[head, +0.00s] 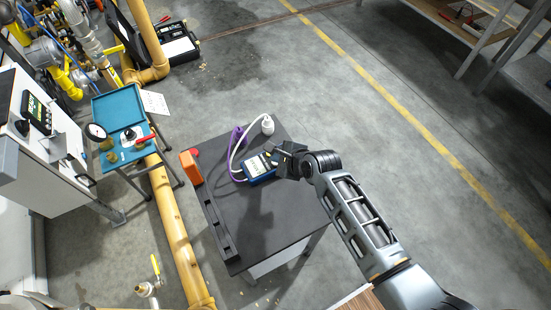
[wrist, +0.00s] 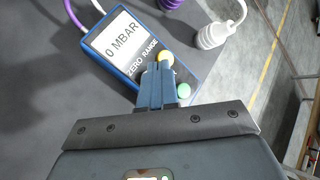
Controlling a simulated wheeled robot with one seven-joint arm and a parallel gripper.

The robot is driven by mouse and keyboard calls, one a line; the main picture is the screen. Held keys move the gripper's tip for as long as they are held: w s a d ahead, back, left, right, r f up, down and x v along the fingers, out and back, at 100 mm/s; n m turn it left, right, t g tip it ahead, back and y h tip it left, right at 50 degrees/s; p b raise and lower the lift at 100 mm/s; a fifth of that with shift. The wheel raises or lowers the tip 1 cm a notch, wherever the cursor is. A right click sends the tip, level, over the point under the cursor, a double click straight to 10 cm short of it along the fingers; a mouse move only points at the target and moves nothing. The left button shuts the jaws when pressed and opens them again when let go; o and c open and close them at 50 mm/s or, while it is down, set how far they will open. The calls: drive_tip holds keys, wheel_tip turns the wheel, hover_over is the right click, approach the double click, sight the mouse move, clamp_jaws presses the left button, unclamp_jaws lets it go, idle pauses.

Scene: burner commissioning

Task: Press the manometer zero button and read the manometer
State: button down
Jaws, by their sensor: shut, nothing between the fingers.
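The manometer (head: 260,168) is a blue box with a light display, lying on the dark table top (head: 265,215). In the wrist view the manometer (wrist: 118,42) reads "0 MBAR", with "ZERO" and "RANGE" printed below the display. A yellow button (wrist: 165,55) and a green button (wrist: 183,90) sit along its lower right side. My gripper (wrist: 157,72) is shut and empty. Its fingertips are over the manometer's face, right beside the yellow button; I cannot tell whether they touch it. In the head view my gripper (head: 281,160) is at the manometer's right end.
A white hose ends in a white fitting (head: 267,124), and a purple hose (head: 236,137) lies beside it. An orange object (head: 190,168) stands at the table's left edge. A teal case (head: 125,118) and yellow pipe (head: 168,220) are farther left. The table's front is clear.

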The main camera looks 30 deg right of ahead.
drive_tip(key=shift+r, duration=0.2)
wheel_tip(320, 180, up, 3)
drive_tip(key=p, duration=0.2)
drive_tip(key=shift+f+p, duration=0.2)
drive_tip(key=shift+p, duration=0.2)
drive_tip(key=shift+r, duration=1.2)
drive_tip(key=s+r+n+t+h, duration=0.3)
drive_tip(key=s+n, duration=0.8)
drive_tip(key=s, duration=1.2)
drive_tip(key=s+r+n+t, duration=0.1)
drive_tip(key=s+r+n, duration=0.5)
drive_tip(key=r, duration=0.5)
drive_tip(key=s+r+n+t+y+b, duration=0.1)
drive_tip(key=s+r+n, duration=0.6)
drive_tip(key=s+r, duration=0.3)
drive_tip(key=shift+s+r+n+t, duration=0.3)
drive_tip(key=shift+r+t, duration=0.1)
drive_tip(key=shift+r, duration=0.25)
